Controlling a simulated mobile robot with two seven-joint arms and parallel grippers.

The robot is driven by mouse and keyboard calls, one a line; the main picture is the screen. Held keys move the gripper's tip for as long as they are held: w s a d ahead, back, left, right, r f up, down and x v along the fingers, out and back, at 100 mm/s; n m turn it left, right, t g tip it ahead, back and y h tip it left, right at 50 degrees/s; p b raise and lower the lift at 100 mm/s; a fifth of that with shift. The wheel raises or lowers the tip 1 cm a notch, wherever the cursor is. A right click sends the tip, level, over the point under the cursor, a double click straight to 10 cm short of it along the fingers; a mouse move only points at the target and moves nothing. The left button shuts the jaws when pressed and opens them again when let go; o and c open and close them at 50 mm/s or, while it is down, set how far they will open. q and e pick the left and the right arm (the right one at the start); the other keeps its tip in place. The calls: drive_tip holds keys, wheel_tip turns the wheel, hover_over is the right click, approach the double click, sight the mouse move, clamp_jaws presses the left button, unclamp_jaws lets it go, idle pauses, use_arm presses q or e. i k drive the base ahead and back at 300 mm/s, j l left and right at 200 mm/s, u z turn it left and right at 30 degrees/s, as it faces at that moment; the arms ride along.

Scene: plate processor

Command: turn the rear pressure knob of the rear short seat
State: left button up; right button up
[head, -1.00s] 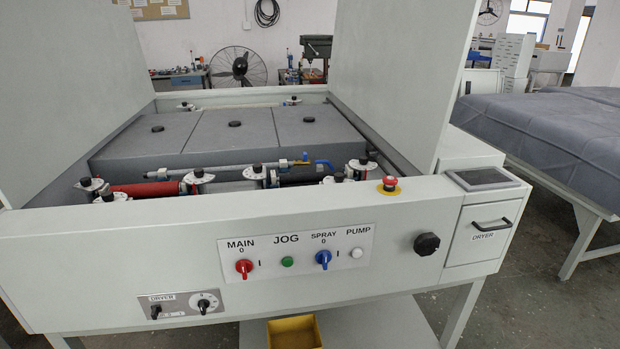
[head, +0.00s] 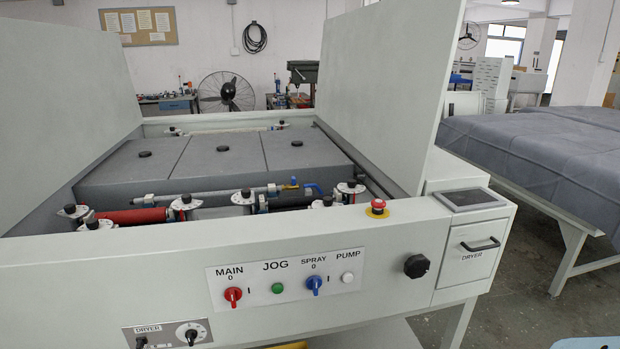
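The plate processor (head: 300,262) is open. Black pressure knobs on white dial seats sit at the ends of a red roller (head: 137,216) and a dark roller (head: 292,201) behind the front panel. On the left are a knob (head: 70,209) and one closer to me (head: 92,221); others stand mid-row (head: 186,199) and at right (head: 352,184). Two small seats with knobs are at the far end, left (head: 172,131) and right (head: 280,125). I cannot tell which is the rear short seat. Neither gripper is in view.
Raised side covers (head: 390,95) stand left and right. The front panel has switches, a black side knob (head: 417,266) and a red emergency button (head: 377,206). A screen (head: 468,199) is at right. A cloth-covered table (head: 540,150) stands beyond it.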

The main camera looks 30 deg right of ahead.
sight(347, 188)
drive_tip(key=l+u, duration=0.45)
drive_tip(key=k+l+u, duration=0.1)
drive_tip(key=l+u, duration=0.15)
drive_tip(key=u, duration=0.2)
drive_tip(key=k+l+u, duration=0.15)
drive_tip(key=l, duration=0.15)
drive_tip(key=l+u, duration=0.15)
drive_tip(key=l, duration=0.15)
drive_tip(key=k+l+u, duration=0.15)
drive_tip(key=k+l, duration=0.25)
drive_tip(key=l, duration=0.15)
drive_tip(key=k+l, duration=0.2)
drive_tip(key=l, duration=0.25)
drive_tip(key=k+l+u, duration=0.1)
drive_tip(key=k+l, duration=0.15)
drive_tip(key=l, duration=0.15)
drive_tip(key=k+l, duration=0.2)
drive_tip(key=l, duration=0.2)
